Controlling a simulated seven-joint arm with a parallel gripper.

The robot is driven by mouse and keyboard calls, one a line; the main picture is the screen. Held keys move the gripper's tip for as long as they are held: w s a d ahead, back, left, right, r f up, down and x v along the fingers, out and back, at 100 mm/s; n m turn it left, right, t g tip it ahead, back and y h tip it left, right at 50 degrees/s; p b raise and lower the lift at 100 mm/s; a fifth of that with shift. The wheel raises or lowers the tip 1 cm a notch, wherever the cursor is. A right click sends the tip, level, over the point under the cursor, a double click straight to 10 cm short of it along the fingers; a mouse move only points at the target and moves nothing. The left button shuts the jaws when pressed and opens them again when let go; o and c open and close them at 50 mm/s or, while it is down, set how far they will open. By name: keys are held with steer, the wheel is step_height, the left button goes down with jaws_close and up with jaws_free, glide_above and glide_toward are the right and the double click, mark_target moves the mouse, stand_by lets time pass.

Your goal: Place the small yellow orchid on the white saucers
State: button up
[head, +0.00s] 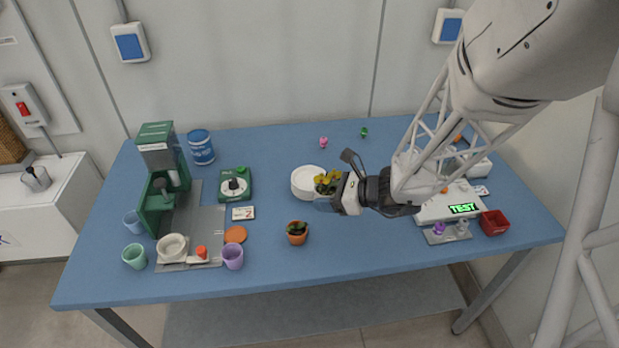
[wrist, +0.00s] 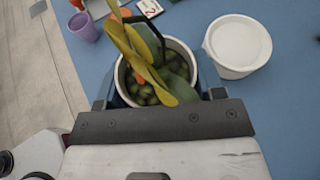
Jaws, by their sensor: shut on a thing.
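The small yellow orchid (head: 325,180) is in my gripper (head: 328,198), near the middle of the table. In the wrist view its yellow petals (wrist: 121,42) and green leaves rise from a round pot with a pale rim (wrist: 189,51). My gripper (wrist: 158,88) is shut on the pot, with a finger on each side. The white saucers (head: 301,181) are a round stack just left of the orchid in the head view. They show at the upper right in the wrist view (wrist: 240,42), apart from the pot. My gripper hides most of the pot in the head view.
A terracotta pot with a dark plant (head: 297,236) stands in front of the saucers. A green dial device (head: 235,186) and a card (head: 243,213) lie to the left. Small pink (head: 323,142) and green (head: 364,132) items stand behind.

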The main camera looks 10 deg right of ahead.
steer(key=shift+s, duration=0.1)
stand_by(0.3)
glide_above(310, 177)
steer(key=shift+f, duration=0.75)
stand_by(0.3)
steer(key=shift+f, duration=1.75)
steer(key=shift+f, duration=0.15)
steer(key=o, duration=1)
